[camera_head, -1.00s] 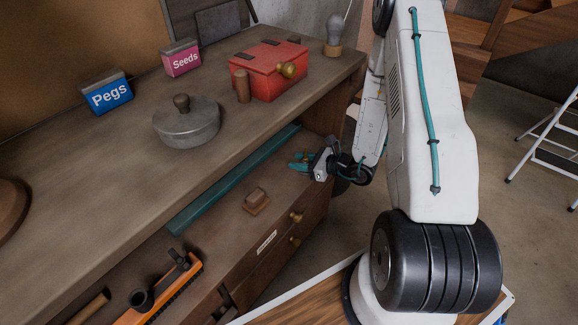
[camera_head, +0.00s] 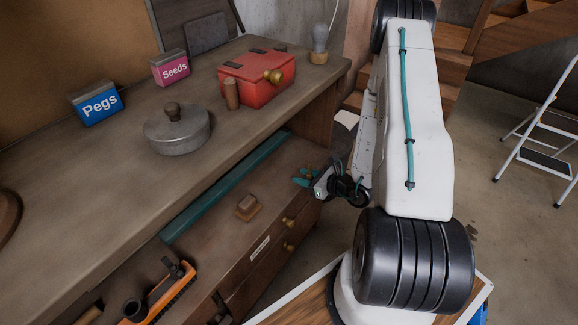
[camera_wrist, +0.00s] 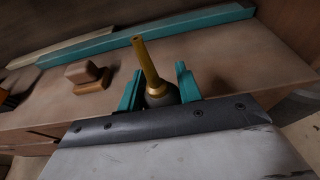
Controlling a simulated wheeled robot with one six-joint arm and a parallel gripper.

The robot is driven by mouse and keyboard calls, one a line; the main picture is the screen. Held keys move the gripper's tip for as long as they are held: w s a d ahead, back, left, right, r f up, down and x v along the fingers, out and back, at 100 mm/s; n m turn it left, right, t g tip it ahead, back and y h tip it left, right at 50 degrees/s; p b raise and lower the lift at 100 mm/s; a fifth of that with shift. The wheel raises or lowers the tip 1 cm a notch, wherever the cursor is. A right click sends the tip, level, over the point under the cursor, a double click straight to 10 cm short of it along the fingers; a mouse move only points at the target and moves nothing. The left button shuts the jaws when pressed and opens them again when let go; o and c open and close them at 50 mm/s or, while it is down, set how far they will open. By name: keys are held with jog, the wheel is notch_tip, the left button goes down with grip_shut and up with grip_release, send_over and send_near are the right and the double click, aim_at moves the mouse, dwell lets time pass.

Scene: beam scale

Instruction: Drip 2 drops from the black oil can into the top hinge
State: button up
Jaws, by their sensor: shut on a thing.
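The black oil can (camera_wrist: 163,96) shows in the wrist view as a dark rounded body with a long brass spout (camera_wrist: 145,62). The spout points up and slightly left. My gripper (camera_wrist: 159,80) has its teal fingers shut around the can's body. In the head view my gripper (camera_head: 306,177) is by the right end of the lower shelf, with only a small brass bit of the can showing. I cannot pick out the top hinge for certain in either view.
The lower shelf carries a wooden block (camera_head: 248,207) and a long teal bar (camera_head: 225,188). On the bench top are a red box (camera_head: 257,78), a lidded metal pot (camera_head: 177,132), a Pegs box (camera_head: 97,104) and a Seeds box (camera_head: 170,68). A stepladder (camera_head: 545,135) stands right.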

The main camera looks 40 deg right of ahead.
send_over(291, 168)
jog(key=shift+s+a+f, duration=0.1)
jog(key=shift+s+f, duration=0.2)
jog(key=shift+f, duration=0.25)
jog(key=shift+w, duration=0.6)
jog(key=shift+f, duration=1.6)
jog(key=shift+f, duration=0.1)
jog(key=shift+s+f, duration=0.1)
jog(key=o, duration=1)
jog(key=shift+s, duration=0.1)
jog(key=v, duration=0.7)
jog(key=shift+d+r, duration=0.45)
jog(key=shift+d, duration=0.05)
